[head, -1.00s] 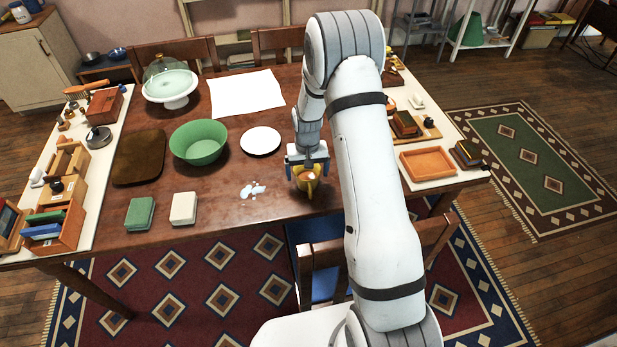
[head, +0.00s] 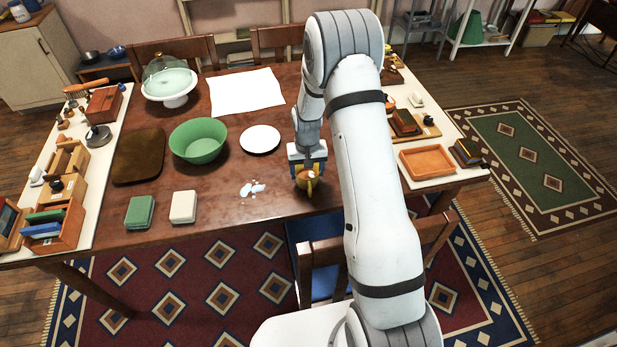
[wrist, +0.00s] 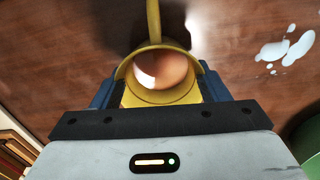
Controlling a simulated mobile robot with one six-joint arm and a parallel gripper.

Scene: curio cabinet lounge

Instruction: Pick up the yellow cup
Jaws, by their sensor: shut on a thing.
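The yellow cup (head: 305,182) is at the near edge of the wooden table, below the end of my arm. In the wrist view the yellow cup (wrist: 155,98) sits between the blue fingers, with its handle pointing away from the gripper's body. Its inside looks orange-brown and shiny. My gripper (head: 307,170) is shut on the cup, with a finger on either side. The wrist view shows my gripper (wrist: 158,90) up close. I cannot tell whether the cup's base touches the table.
A white spill (head: 252,190) lies on the table left of the cup. A white plate (head: 260,139), a green bowl (head: 198,141) and a white sheet (head: 246,92) are farther back. An orange tray (head: 427,162) is to the right. A chair (head: 320,270) stands at the near edge.

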